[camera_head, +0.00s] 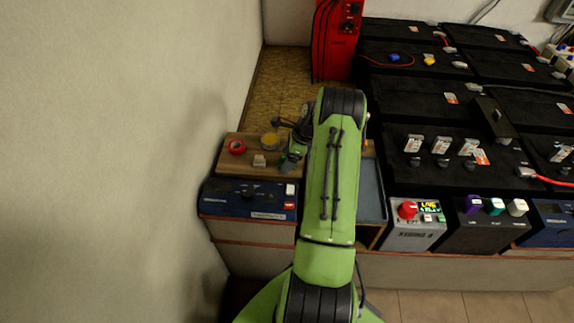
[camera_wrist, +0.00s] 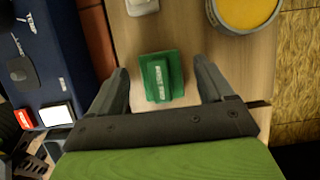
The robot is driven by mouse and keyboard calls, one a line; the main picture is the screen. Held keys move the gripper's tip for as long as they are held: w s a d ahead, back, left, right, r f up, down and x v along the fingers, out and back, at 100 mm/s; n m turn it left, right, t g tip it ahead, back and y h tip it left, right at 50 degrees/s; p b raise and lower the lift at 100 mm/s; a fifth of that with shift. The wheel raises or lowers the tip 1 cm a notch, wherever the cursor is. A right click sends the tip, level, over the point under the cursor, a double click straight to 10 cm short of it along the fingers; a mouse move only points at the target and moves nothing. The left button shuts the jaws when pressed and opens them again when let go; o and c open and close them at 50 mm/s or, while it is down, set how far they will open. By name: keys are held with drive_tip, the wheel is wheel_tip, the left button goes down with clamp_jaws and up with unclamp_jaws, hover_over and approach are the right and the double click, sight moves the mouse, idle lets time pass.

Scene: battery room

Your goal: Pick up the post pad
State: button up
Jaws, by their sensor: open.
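The post pad, seen as a small green block with a raised, labelled middle (camera_wrist: 162,78), lies on a wooden board (camera_wrist: 130,45) in the wrist view. My gripper (camera_wrist: 160,72) is open, with one finger to the left of the pad and one to the right. There is a gap on both sides, and neither finger touches the pad. In the head view my arm reaches over the right part of the board (camera_head: 228,164), and I cannot clearly tell the pad from my green wrist there.
A yellow-filled round tub (camera_wrist: 245,12) and a white block (camera_wrist: 142,6) stand close by on the board. A red ring (camera_head: 237,147) lies at its left. A blue case (camera_head: 245,200) is in front; a grey tray (camera_head: 371,190) is to the right. A wall rises at left.

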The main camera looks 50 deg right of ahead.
drive_tip(key=shift+f, duration=0.1)
drive_tip(key=c, duration=1.1)
wheel_tip(320, 180, up, 10)
drive_tip(key=p, duration=0.3)
drive_tip(key=o, duration=0.5)
drive_tip(key=c, duration=0.4)
drive_tip(key=shift+c, duration=0.2)
